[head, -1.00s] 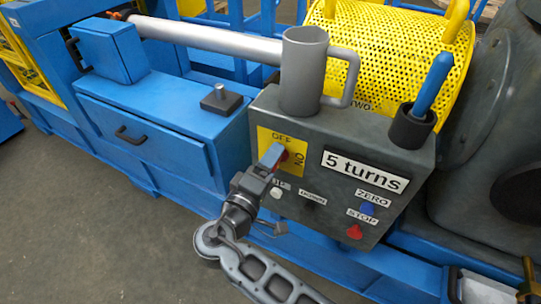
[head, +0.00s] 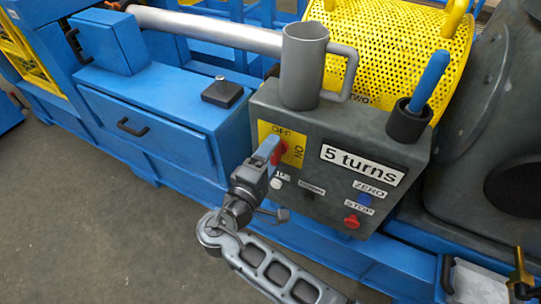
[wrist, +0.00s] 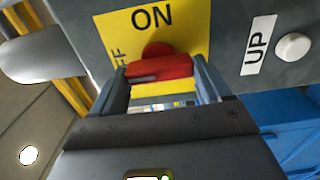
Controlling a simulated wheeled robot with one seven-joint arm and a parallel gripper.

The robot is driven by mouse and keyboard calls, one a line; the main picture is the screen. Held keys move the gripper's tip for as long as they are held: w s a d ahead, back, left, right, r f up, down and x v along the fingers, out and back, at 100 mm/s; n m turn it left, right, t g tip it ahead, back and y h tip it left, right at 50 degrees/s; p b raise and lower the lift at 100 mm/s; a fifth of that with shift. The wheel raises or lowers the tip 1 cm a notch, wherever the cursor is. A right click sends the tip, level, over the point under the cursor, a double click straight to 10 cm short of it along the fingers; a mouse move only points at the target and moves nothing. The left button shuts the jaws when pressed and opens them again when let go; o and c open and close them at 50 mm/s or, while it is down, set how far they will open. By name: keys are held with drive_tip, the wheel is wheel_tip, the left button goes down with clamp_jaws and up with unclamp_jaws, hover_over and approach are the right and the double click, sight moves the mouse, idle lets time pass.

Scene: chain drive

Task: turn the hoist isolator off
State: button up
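The hoist isolator is a red rotary handle (head: 283,147) on a yellow plate (head: 264,132) on the grey control box. The plate reads OFF at its top and ON at its right. In the wrist view, the handle (wrist: 160,68) spans the gap between my two fingers, with ON above it and the OFF lettering partly hidden at left. My gripper (head: 268,150) is at the handle, one finger on each side, apparently touching it; it also shows in the wrist view (wrist: 162,82). My fingers partly hide the handle in the head view, and I cannot tell exactly where it points.
The control box (head: 330,210) also carries a blue ZERO button (head: 364,199), a red STOP button (head: 351,222) and a white UP button (wrist: 293,47). A grey mug (head: 304,68) and a dark cup (head: 405,125) with a blue-handled tool stand on top. Open floor (head: 70,230) lies left.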

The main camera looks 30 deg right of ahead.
drive_tip(key=o, duration=0.4)
drive_tip(key=shift+d, duration=0.1)
drive_tip(key=v, duration=0.7)
drive_tip(key=shift+s+a, duration=0.15)
drive_tip(key=shift+a, duration=0.2)
drive_tip(key=s+d+f+n+y+p, duration=0.1)
drive_tip(key=s+d+f+y, duration=0.1)
drive_tip(key=s+f+y, duration=0.4)
drive_tip(key=s+d+f+n+y+p, duration=0.1)
drive_tip(key=s+d+f+y, duration=0.2)
drive_tip(key=s+f, duration=0.45)
drive_tip(key=s+r+m+y, duration=0.2)
drive_tip(key=s+r+y, duration=0.1)
drive_tip(key=s+r, duration=0.2)
drive_tip(key=s+r+m+t+y+p, duration=0.1)
drive_tip(key=s+r+m+y, duration=0.1)
drive_tip(key=s+r, duration=0.4)
drive_tip(key=s+a+y, duration=0.1)
drive_tip(key=s, duration=0.3)
drive_tip(key=shift+s, duration=0.2)
drive_tip(key=s+d+r+m+t, duration=0.1)
drive_tip(key=r, duration=0.4)
drive_tip(key=s+d+r+m+t+p, duration=0.1)
drive_tip(key=s+r+m, duration=0.1)
drive_tip(key=r, duration=0.4)
drive_tip(key=s+r+m+t, duration=0.2)
drive_tip(key=r, duration=0.3)
drive_tip(key=shift+d+r, duration=0.35)
drive_tip(key=shift+d, duration=0.05)
drive_tip(key=shift+c, duration=0.3)
